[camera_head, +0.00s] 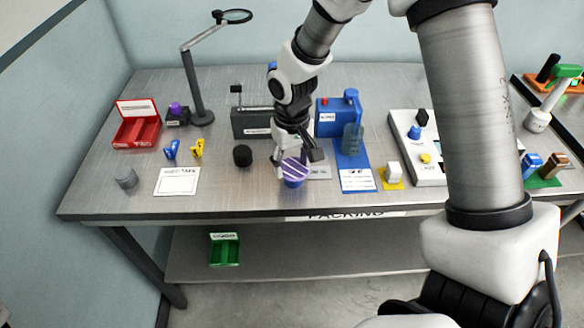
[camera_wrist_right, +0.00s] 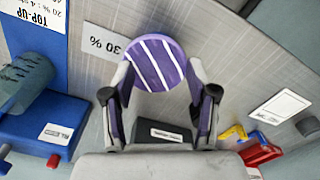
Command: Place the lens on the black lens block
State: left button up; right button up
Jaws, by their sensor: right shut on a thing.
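The lens is a purple disc with white stripes (camera_head: 294,167), and its side looks blue-purple in the head view. My right gripper (camera_head: 295,162) is shut on it, with a finger on each side, above the front middle of the table. The lens also shows between the fingertips in the right wrist view (camera_wrist_right: 153,62), its striped face in view. A short black cylinder (camera_head: 242,156), which looks like the black lens block, stands on the table to the left of the lens, apart from it. I cannot make it out in the right wrist view. My left gripper is not in view.
A grey box (camera_head: 250,122) and a blue device (camera_head: 337,117) stand behind the gripper. Blue (camera_head: 171,149) and yellow (camera_head: 197,148) pieces, a white card (camera_head: 177,181) and a red tray (camera_head: 135,130) are to the left. A lamp-like magnifier (camera_head: 195,90) rises at the back.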

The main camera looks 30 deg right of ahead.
jog(key=shift+s+f, duration=0.1)
jog(key=shift+w+d+r, duration=0.1)
jog(key=shift+r, duration=0.55)
jog(key=shift+w+d+r, duration=0.1)
jog(key=shift+r, duration=0.5)
grip_shut()
notch_tip(320, 180, up, 7)
jog(key=shift+r, duration=0.15)
jog(key=o, duration=0.9)
grip_release()
jog(key=shift+r, duration=0.1)
notch_tip(320, 180, up, 12)
send_over(292, 168)
